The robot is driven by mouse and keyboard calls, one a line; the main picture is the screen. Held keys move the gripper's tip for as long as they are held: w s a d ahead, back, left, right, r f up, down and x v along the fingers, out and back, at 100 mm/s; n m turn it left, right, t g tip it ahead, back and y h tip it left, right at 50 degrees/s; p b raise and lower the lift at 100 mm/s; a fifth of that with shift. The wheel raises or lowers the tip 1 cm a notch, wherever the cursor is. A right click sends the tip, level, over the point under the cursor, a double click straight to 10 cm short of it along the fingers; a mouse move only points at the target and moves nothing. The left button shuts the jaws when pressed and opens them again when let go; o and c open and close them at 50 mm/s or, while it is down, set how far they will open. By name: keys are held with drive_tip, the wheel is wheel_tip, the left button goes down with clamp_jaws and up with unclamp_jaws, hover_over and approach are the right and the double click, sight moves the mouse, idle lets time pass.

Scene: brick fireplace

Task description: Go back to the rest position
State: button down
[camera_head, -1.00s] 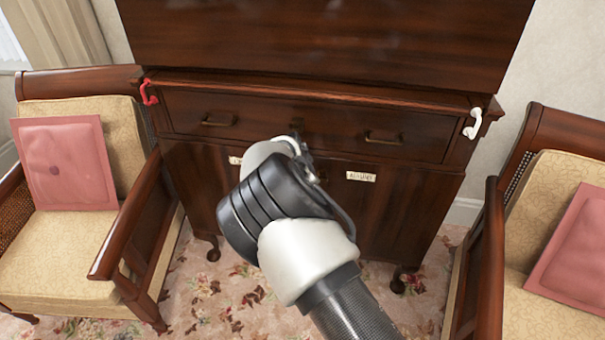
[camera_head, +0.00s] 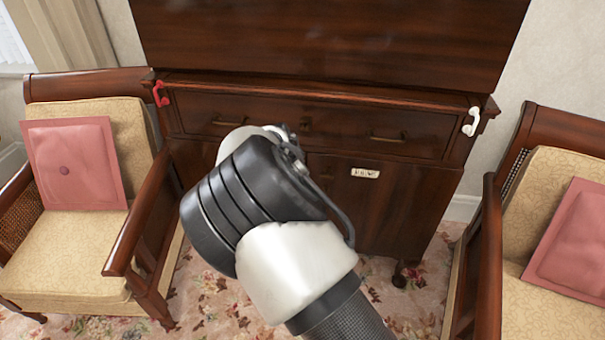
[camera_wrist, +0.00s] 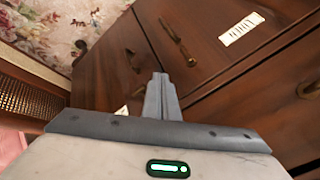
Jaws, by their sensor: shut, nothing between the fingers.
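My gripper (camera_wrist: 161,98) is shut and empty in the wrist view, with its narrow grey fingers together in front of the dark wooden cabinet (camera_wrist: 222,68). In the head view my arm stands in front of the cabinet (camera_head: 415,210) and hides the gripper. The cabinet has a long drawer (camera_head: 345,122) with two handles, and doors below it. The drawer and the doors look shut. A white label (camera_head: 365,173) is on the right door; a label also shows in the wrist view (camera_wrist: 241,29).
A wooden armchair with a pink cushion (camera_head: 76,165) stands left of the cabinet; another armchair (camera_head: 492,250) stands at the right. A red hook (camera_head: 161,94) and a white hook (camera_head: 471,121) sit at the cabinet's upper corners. Flowered carpet (camera_head: 215,295) covers the floor.

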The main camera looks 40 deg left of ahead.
drive_tip(key=shift+s+a+r, duration=0.1)
drive_tip(key=shift+s+r, duration=0.35)
drive_tip(key=shift+r, duration=0.15)
drive_tip(key=w+d+r+m+g, duration=0.1)
drive_tip(key=w+d+r, duration=0.2)
drive_tip(key=d+r, duration=0.35)
drive_tip(key=w+d+r+g, duration=0.1)
drive_tip(key=w+d+r, duration=0.2)
drive_tip(key=d, duration=0.7)
drive_tip(key=s+d+r, duration=0.1)
drive_tip(key=d+r, duration=0.3)
drive_tip(key=d, duration=0.4)
drive_tip(key=s+d+r, duration=0.2)
drive_tip(key=d+r, duration=0.3)
drive_tip(key=d, duration=0.3)
drive_tip(key=s+d+r+n, duration=0.1)
drive_tip(key=s+d+r, duration=0.25)
drive_tip(key=d, duration=0.35)
drive_tip(key=s+d+r+n, duration=0.2)
drive_tip(key=s+d+r, duration=0.1)
drive_tip(key=s+d, duration=0.25)
drive_tip(key=s+d+n+h+p, duration=0.1)
drive_tip(key=s+d+n+h, duration=0.2)
drive_tip(key=s+d, duration=1)
wheel_tip(320, 180, up, 20)
drive_tip(key=a+p, duration=0.1)
drive_tip(key=p, duration=1.9)
drive_tip(key=shift+s+a+r+t, duration=0.15)
drive_tip(key=shift+s+a+t, duration=0.15)
drive_tip(key=shift+s+t, duration=0.15)
